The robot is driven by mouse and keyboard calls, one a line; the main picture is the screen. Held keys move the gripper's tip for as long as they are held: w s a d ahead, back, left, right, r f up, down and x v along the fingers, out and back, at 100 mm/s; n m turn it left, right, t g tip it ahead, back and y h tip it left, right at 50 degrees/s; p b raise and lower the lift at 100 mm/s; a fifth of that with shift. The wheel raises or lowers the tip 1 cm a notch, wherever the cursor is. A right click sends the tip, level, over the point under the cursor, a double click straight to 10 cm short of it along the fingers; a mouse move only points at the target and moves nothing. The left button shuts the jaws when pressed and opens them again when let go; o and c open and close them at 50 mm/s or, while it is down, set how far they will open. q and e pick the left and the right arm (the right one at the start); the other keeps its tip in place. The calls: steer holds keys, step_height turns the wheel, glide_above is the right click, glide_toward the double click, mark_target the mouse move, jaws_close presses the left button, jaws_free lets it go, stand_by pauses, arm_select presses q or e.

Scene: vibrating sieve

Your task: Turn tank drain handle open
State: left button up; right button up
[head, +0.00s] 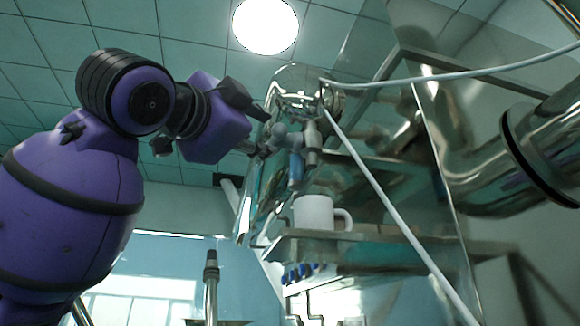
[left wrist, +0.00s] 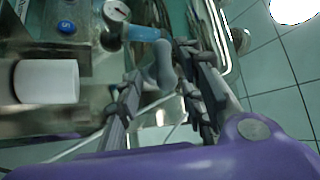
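The drain handle appears as a grey rounded lever (head: 280,135) beside a short blue part (head: 297,168) on the steel tank (head: 262,185). In the left wrist view the grey lever (left wrist: 161,66) shows between my left gripper's two fingers, with the blue part (left wrist: 147,34) just beyond. My left gripper (head: 262,130) reaches in from the left close to the lever. Its fingers (left wrist: 163,95) are spread, with a visible gap on the near side; whether either touches the lever I cannot tell. My right gripper is not in view.
A white mug (head: 313,212) stands on a metal shelf (head: 350,250) below the handle. A white hose (head: 395,218) slants down past the shelf, and a large steel pipe (head: 478,155) is at right.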

mark_target(272, 139)
arm_select(q)
steer(key=shift+w+d+r, duration=0.1)
steer(key=shift+d+r, duration=0.05)
steer(key=shift+r, duration=0.05)
steer(key=shift+w+d+r, duration=0.15)
steer(key=shift+w, duration=0.1)
steer(key=shift+x, duration=1.05)
steer(key=x, duration=0.3)
steer(key=shift+w+d+r, duration=0.1)
steer(key=shift+r, duration=0.15)
steer(key=shift+w+d+r, duration=0.1)
steer(key=shift+w, duration=0.35)
jaws_close()
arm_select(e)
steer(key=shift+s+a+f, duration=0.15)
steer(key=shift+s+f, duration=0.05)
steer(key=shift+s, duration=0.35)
